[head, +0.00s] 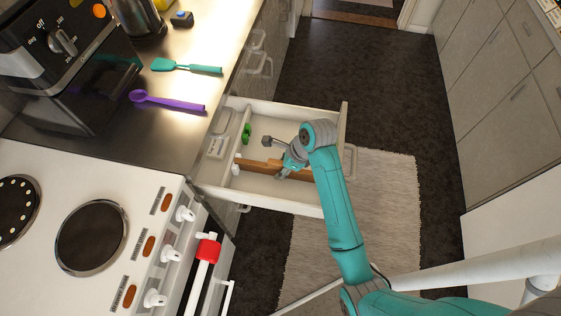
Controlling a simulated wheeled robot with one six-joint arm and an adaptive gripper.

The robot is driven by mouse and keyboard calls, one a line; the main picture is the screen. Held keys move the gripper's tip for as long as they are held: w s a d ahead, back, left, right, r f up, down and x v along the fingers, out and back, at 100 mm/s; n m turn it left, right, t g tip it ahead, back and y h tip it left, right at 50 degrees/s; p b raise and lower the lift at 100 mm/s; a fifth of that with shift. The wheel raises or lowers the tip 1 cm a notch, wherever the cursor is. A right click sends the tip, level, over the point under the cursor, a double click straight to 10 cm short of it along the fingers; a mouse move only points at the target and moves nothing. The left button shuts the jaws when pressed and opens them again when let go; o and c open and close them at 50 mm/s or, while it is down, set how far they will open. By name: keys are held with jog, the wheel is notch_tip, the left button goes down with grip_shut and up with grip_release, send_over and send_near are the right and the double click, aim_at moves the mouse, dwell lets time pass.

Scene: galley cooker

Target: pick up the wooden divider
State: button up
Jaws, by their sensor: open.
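The wooden divider (257,167) is a brown strip lying across the inside of the open white drawer (268,202). My teal arm reaches over the drawer's front edge. My gripper (284,173) is down inside the drawer, at the right part of the divider, and covers some of it. The gripper is open. At this size I cannot tell whether the fingers touch the divider or stand around it.
A green object (246,133) lies in the drawer. The counter holds a teal spatula (187,66), a purple spoon (167,101) and a black appliance (65,60). The white cooker (60,180) is at left, with a red item (208,250) on its rail. A pale rug (385,190) covers the floor.

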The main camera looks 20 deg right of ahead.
jog(key=shift+s, duration=0.1)
jog(key=shift+c, duration=0.3)
grip_shut()
